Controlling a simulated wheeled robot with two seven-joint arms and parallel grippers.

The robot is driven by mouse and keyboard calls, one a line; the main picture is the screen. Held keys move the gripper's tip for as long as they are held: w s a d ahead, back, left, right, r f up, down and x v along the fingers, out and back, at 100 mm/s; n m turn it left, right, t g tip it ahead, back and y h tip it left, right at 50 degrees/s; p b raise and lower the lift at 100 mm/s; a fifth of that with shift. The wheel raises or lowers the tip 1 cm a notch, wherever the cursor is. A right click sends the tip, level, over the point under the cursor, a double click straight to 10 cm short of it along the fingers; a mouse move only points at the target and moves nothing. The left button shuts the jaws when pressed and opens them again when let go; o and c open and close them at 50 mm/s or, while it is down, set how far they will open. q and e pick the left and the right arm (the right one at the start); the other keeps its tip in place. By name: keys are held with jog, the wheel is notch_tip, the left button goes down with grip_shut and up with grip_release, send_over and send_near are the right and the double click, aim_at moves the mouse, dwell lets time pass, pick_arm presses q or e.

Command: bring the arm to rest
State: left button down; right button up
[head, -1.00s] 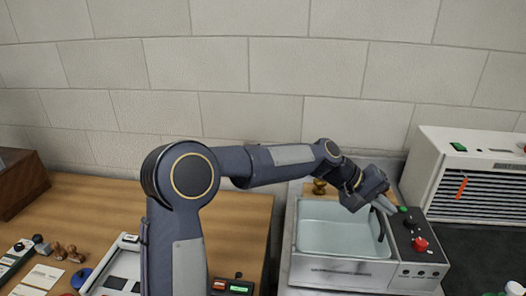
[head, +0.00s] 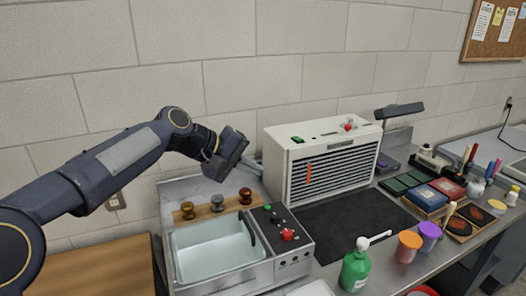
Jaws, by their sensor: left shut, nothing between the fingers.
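My left arm reaches in from the left side of the head view. Its dark gripper (head: 254,166) is above and behind the right end of a pale basin (head: 212,248), near the white louvred unit. The fingers are shut with nothing seen between them and point to the right. The gripper appears clear of the knobs below it, though the exact gap is hard to judge. My right gripper is out of view.
Behind the basin is a wooden strip with three knobs (head: 217,202). A control panel with a red button (head: 287,234) adjoins the basin. The white louvred unit (head: 325,155) stands right of the gripper. A green pump bottle (head: 355,268) and colored cups stand at the front right.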

pick_arm(q)
jog(key=s+a+f+m+t+y, duration=0.1)
jog(key=s+a+f+y, duration=0.1)
jog(key=s+a, duration=0.55)
jog(key=s+a+f+m+y, duration=0.1)
jog(key=s+a+f+y, duration=0.2)
jog(key=s, duration=0.7)
jog(key=s+a+f, duration=0.2)
jog(key=s+f, duration=0.4)
jog(key=s, duration=0.2)
jog(key=s+a+f+m, duration=0.1)
jog(key=s+a+f, duration=0.1)
jog(key=s+f, duration=0.4)
jog(key=shift+s+a+y, duration=0.4)
jog(key=shift+s, duration=0.65)
